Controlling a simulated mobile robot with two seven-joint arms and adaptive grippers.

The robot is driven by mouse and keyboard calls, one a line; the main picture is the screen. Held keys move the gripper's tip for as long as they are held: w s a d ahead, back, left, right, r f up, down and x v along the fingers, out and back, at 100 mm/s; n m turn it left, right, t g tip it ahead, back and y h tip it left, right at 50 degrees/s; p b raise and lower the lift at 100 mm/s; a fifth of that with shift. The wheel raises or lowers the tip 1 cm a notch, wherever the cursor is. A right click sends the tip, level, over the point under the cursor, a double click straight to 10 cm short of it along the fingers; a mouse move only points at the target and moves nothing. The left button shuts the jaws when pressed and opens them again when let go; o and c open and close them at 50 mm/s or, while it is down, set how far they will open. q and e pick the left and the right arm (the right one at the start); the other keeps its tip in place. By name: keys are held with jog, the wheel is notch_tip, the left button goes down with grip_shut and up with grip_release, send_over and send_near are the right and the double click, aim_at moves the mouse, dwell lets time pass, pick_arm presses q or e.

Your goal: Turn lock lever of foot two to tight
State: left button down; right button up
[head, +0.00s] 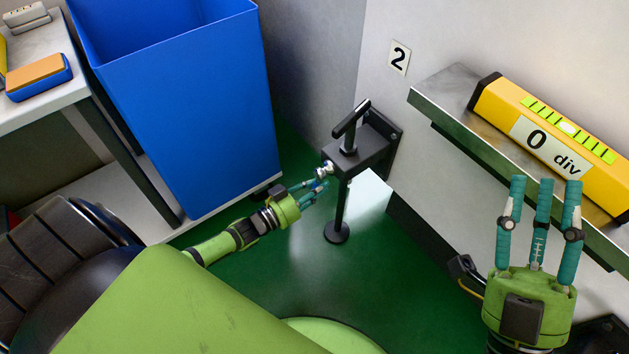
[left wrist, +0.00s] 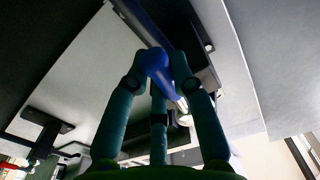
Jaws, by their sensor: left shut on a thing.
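Foot two is a black bracket block (head: 365,150) with a black T-handle (head: 351,119) on top and a rod down to a round pad (head: 337,233) on the green floor. A silver fitting (head: 327,168) sits on the block's near-left side. My left gripper (head: 319,186) is shut on the blue lock lever beside this fitting. The blue lever (left wrist: 157,62) shows between the fingertips in the left wrist view; the fingers partly hide it. I cannot tell its exact angle. My right gripper (head: 545,186) is open and empty, in front of the ledge.
A yellow level (head: 490,101) reading "0 div" lies on the metal ledge (head: 440,90) at right. A "2" label (head: 398,58) is on the wall. A tall blue bin (head: 185,110) stands left of the foot, beside a table (head: 45,100). Green floor is open around the pad.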

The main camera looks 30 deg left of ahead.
pick_arm(q)
jog(key=shift+s+d+n, duration=0.25)
jog(key=shift+d+n, duration=0.35)
jog(key=shift+n, duration=0.4)
pick_arm(e)
jog(key=shift+w+d+f+m+g+h, duration=0.15)
jog(key=shift+w+d+f+g+h, duration=0.15)
jog(key=shift+w+f, duration=0.15)
jog(key=shift+w+d+f+m+g+h, duration=0.2)
jog(key=shift+w+d+f+h, duration=0.1)
jog(key=shift+f, duration=0.25)
pick_arm(q)
jog(key=c, duration=1)
grip_release()
jog(key=shift+c, duration=0.2)
jog(key=v, duration=1.2)
